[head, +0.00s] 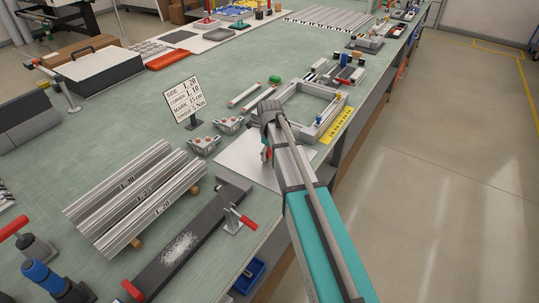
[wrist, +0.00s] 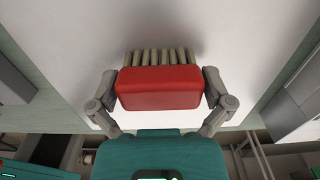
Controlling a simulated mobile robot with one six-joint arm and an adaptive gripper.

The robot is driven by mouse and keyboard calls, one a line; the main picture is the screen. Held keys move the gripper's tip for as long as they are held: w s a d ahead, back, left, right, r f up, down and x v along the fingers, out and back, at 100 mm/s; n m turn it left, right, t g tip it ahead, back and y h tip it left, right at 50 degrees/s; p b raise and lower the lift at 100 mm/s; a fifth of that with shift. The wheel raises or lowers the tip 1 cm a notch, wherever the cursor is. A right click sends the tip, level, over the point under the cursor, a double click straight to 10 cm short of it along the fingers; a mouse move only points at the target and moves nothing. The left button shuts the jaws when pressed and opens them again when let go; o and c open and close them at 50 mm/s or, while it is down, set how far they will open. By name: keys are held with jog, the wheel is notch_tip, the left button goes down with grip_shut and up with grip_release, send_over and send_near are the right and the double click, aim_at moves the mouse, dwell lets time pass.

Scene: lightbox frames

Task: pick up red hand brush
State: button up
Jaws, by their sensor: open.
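The red hand brush (wrist: 160,88) lies in the middle of the wrist view, with a red block body and a row of pale bristles along its far side. My gripper (wrist: 161,78) is open, with one finger on each side of the brush. The fingers are close to its ends; I cannot tell whether they touch. In the head view a small bit of the red brush (head: 265,154) shows beside my arm, over a white sheet (head: 240,163) on the green bench. My arm hides most of the brush and the fingers there.
A grey frame (head: 327,126) stands just beyond my arm, with a yellow strip near the bench edge. Corner blocks (head: 204,146), a sign (head: 184,98), aluminium profiles (head: 135,195) and a dark bar with a red-handled clamp (head: 235,218) lie to the left. Open floor is right.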

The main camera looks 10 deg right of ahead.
dwell(0.4)
jog(key=c, duration=0.8)
jog(key=shift+r, duration=0.15)
notch_tip(320, 180, up, 3)
jog(key=p, duration=0.3)
jog(key=s+a+r+p, duration=0.1)
jog(key=s+r+p, duration=0.2)
jog(key=s, duration=0.1)
jog(key=s+a+r+p, duration=0.1)
jog(key=s+r+p, duration=0.2)
jog(key=s, duration=0.2)
jog(key=s+a+r+p, duration=0.1)
jog(key=s+r+p, duration=0.2)
jog(key=s+p, duration=0.1)
jog(key=shift+s+a+r, duration=0.25)
jog(key=shift+s+r, duration=0.05)
jog(key=shift+r, duration=0.05)
